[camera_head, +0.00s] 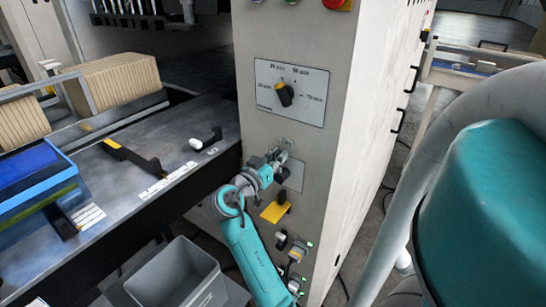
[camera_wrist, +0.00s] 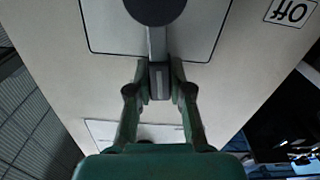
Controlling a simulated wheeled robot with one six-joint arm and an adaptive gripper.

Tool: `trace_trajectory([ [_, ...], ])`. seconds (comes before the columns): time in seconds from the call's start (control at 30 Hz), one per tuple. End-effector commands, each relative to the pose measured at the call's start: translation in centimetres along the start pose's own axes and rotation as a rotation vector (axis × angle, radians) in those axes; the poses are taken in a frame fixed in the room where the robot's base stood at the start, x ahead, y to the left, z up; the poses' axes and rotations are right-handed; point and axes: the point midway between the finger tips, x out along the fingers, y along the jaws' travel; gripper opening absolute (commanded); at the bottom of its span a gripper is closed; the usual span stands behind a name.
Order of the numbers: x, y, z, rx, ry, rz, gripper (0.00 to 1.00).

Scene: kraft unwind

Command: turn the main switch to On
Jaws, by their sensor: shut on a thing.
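The main switch has a dark round hub (camera_wrist: 155,8) and a grey lever (camera_wrist: 157,45), seen in the wrist view on a pale plate (camera_wrist: 205,35). An upside-down "Off" label (camera_wrist: 289,12) is at the upper right of that view. My gripper (camera_wrist: 159,82) has its green fingers closed on both sides of the lever's end. In the head view my gripper (camera_head: 281,158) is at the small plate (camera_head: 295,174) on the cabinet front, and it partly hides the switch. No On label is readable.
The cabinet (camera_head: 345,140) carries a dial panel (camera_head: 291,92) above and a yellow plate with a black knob (camera_head: 275,212) below. A bench (camera_head: 130,170) stands left, and a grey bin (camera_head: 180,275) is on the floor below it.

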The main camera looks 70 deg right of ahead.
Motion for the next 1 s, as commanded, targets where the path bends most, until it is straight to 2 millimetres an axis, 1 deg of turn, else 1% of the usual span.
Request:
trace_trajectory([
  [0.1, -0.02, 0.46, 0.12, 0.062, -0.001, -0.001, 0.00],
  [0.33, -0.04, 0.98, 0.17, 0.139, -0.002, -0.001, 0.00],
  [0.87, -0.02, 1.20, 0.23, 0.165, -0.003, 0.001, 0.00],
  [0.9, -0.02, 1.20, 0.23, 0.165, -0.003, 0.001, 0.22],
  [1.0, -0.02, 1.20, 0.22, 0.164, -0.003, 0.001, 0.46],
])
